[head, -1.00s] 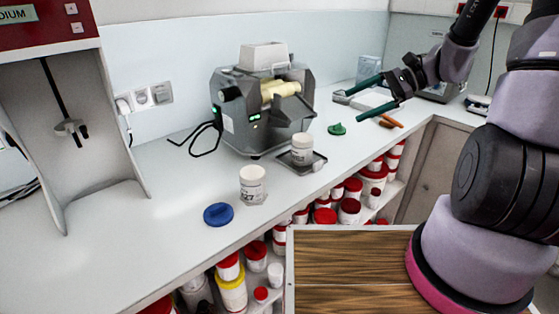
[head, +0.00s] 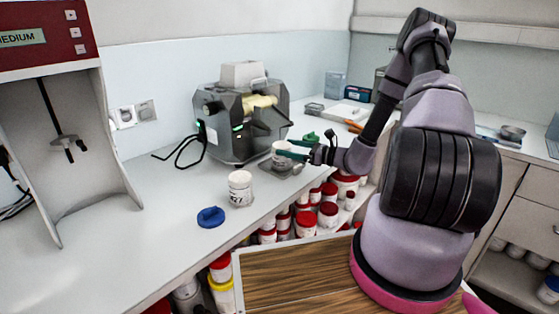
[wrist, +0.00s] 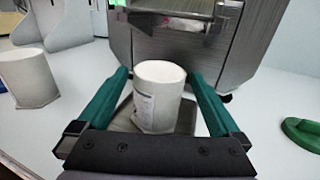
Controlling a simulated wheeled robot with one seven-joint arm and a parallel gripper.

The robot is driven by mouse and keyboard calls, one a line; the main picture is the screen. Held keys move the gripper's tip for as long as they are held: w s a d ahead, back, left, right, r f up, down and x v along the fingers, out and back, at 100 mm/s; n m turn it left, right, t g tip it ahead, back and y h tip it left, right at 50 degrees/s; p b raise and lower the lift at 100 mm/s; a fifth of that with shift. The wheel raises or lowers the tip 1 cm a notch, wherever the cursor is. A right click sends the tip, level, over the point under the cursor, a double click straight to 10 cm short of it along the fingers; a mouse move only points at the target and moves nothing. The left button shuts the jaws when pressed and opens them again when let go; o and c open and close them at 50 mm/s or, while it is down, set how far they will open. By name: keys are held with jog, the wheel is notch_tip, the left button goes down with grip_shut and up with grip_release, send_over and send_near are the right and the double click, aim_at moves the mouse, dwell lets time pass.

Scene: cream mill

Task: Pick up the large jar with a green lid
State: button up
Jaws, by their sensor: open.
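A white jar (head: 281,163) with no lid on it stands upright on a small grey plate (head: 262,167) in front of the grey mill. In the wrist view the jar (wrist: 157,98) is between the two green fingers of my gripper (wrist: 158,76). Gaps show on both sides, so the fingers look apart from it. In the head view my gripper (head: 284,148) reaches in from the right, open, and partly covers the jar. A green lid (head: 310,137) lies on the counter behind the gripper; it also shows at the right of the wrist view (wrist: 304,133).
The grey mill (head: 240,125) stands close behind the jar. A second open white jar (head: 240,188) and a blue lid (head: 210,217) are nearer on the counter (head: 130,235). Several red-lidded jars (head: 305,222) fill the shelf below. The counter's front left is clear.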

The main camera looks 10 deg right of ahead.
aim_at(273, 146)
jog(key=x, duration=0.6)
jog(key=shift+w+a+f, duration=0.15)
jog(key=shift+w+a, duration=0.05)
jog(key=c, duration=1.1)
